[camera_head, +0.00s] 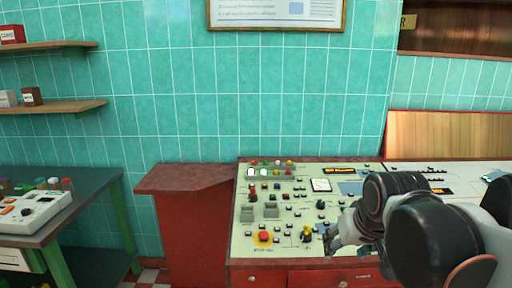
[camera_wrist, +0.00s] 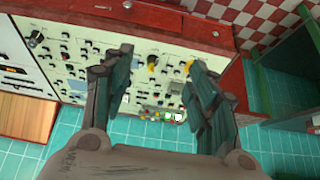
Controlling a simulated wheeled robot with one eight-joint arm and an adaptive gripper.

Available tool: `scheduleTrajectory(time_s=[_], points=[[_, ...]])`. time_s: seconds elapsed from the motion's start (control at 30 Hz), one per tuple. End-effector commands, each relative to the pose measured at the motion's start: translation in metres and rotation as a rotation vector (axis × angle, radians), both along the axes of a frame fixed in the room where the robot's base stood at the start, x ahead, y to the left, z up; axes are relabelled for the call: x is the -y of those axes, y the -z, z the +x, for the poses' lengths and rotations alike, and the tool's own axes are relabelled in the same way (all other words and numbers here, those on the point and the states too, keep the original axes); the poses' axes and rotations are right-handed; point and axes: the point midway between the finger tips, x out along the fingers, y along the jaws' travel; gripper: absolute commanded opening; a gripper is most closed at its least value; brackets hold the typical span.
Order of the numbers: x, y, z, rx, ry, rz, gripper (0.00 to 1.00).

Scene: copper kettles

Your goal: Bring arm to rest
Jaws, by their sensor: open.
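My gripper (camera_wrist: 160,85) is open and empty in the wrist view, its two dark fingers spread apart with the control panel (camera_wrist: 75,50) behind them. In the head view my gripper (camera_head: 338,236) is partly seen at the lower right, over the right part of the control panel (camera_head: 300,220). My dark arm links hide much of the panel's right side. The panel is cream, with many knobs and buttons, on a red cabinet (camera_head: 290,278).
A red side counter (camera_head: 185,178) adjoins the panel on the left. A green table (camera_head: 95,184) with a white device (camera_head: 35,213) stands further left. Wooden shelves (camera_head: 50,107) hang on the teal tiled wall. Red and white floor tiles (camera_head: 150,276) show between the table and counter.

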Motion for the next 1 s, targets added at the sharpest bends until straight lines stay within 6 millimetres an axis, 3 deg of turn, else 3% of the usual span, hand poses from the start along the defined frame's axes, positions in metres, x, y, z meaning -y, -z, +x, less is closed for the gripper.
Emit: scheduleTrajectory(time_s=[0.03,0.2,0.4,0.6,1.0], points=[[0.000,0.003,-0.018,0.007,-0.002,0.000,0.53],[0.000,0.016,-0.068,0.035,-0.008,-0.002,0.53],[0.000,0.034,-0.107,0.060,-0.015,-0.003,0.53],[0.000,0.042,-0.121,0.070,-0.018,-0.004,0.53],[0.000,0.043,-0.121,0.070,-0.018,-0.004,0.53]])
